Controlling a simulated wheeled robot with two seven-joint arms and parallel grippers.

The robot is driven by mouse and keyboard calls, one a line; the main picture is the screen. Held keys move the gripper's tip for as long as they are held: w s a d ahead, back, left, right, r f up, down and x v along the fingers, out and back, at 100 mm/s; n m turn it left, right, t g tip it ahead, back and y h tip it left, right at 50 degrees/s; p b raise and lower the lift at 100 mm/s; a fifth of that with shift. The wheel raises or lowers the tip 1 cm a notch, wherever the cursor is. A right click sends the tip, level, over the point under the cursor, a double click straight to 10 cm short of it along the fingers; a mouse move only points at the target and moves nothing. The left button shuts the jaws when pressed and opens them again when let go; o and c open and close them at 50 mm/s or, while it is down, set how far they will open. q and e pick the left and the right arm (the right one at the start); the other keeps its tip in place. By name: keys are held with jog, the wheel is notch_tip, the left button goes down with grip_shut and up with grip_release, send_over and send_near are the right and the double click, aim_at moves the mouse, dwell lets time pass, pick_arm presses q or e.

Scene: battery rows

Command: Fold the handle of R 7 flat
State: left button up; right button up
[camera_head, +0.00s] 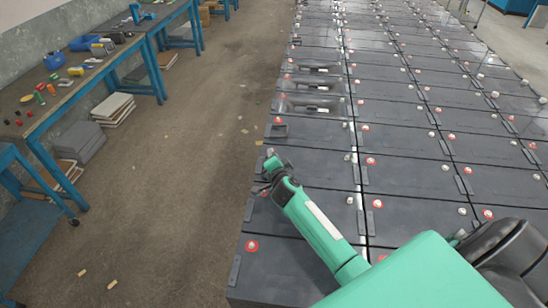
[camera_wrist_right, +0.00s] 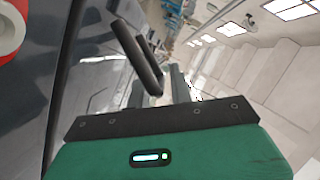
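Dark grey batteries (camera_head: 400,140) stand in long rows. No label is legible, so I cannot tell which one is R 7. Near the left edge, a small dark raised part (camera_head: 280,131), possibly a handle, shows beside a red terminal cap (camera_head: 277,120). My right gripper (camera_head: 271,165) is just nearer than it, low over the left-hand batteries, with no contact visible. In the right wrist view, two dark narrow bars (camera_wrist_right: 140,58) lie close together beyond my green gripper body; whether they are closed is unclear. My left gripper is not in view.
A red and white terminal (camera_wrist_right: 10,30) is close at the wrist view's upper left. Farther batteries have raised grey parts on top (camera_head: 313,105).

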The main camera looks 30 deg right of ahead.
jog(key=shift+o, duration=0.6)
jog(key=shift+s+a, duration=0.15)
jog(key=shift+s, duration=0.45)
jog(key=b+v, duration=0.2)
jog(key=v, duration=1)
jog(key=shift+s+a+r, duration=0.15)
jog(key=shift+s+r, duration=0.1)
jog(key=shift+w, duration=0.1)
